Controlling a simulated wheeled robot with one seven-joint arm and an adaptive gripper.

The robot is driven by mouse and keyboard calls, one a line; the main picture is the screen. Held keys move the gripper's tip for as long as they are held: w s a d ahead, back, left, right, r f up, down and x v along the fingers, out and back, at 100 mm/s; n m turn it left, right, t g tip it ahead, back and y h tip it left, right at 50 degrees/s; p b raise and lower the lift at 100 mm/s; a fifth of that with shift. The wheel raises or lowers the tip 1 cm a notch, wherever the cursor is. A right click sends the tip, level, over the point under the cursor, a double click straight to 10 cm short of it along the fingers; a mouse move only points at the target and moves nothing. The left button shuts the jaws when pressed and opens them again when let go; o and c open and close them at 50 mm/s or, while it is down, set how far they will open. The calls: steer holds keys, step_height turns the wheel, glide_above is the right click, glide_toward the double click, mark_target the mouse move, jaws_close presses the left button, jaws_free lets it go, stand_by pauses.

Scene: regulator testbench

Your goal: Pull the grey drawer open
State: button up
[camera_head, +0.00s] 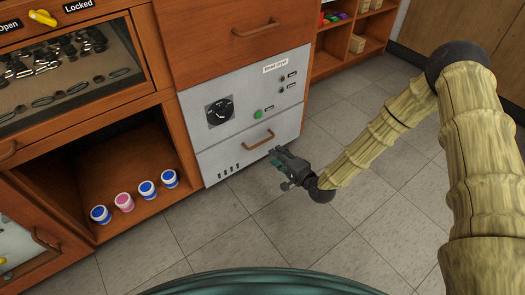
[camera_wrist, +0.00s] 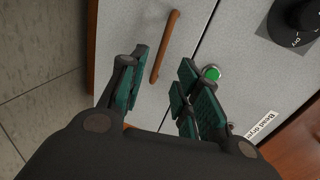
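The grey drawer (camera_head: 222,161) is the lower front of a grey unit set in a wooden cabinet. It looks closed, with a brown handle (camera_head: 257,139) across its front. In the wrist view the handle (camera_wrist: 166,46) runs lengthwise in the gap between the fingers, beyond their tips. My gripper (camera_head: 279,161) is in front of the drawer, a little below and right of the handle in the head view. In the wrist view my gripper (camera_wrist: 157,90) is open, its green-padded fingers apart with nothing between them. Contact with the handle does not show.
Above the drawer is a grey panel with a black dial (camera_head: 219,112) and a green button (camera_head: 257,114). A wooden drawer (camera_head: 235,30) sits above that. An open shelf on the left holds several small cups (camera_head: 147,190). The tiled floor (camera_head: 235,225) in front is clear.

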mark_target(262, 142)
steer(key=shift+r+b+x, duration=0.2)
steer(key=shift+b+x, duration=2.35)
steer(key=shift+x, duration=3.15)
steer(key=shift+w+d, duration=0.1)
steer(key=shift+w, duration=0.05)
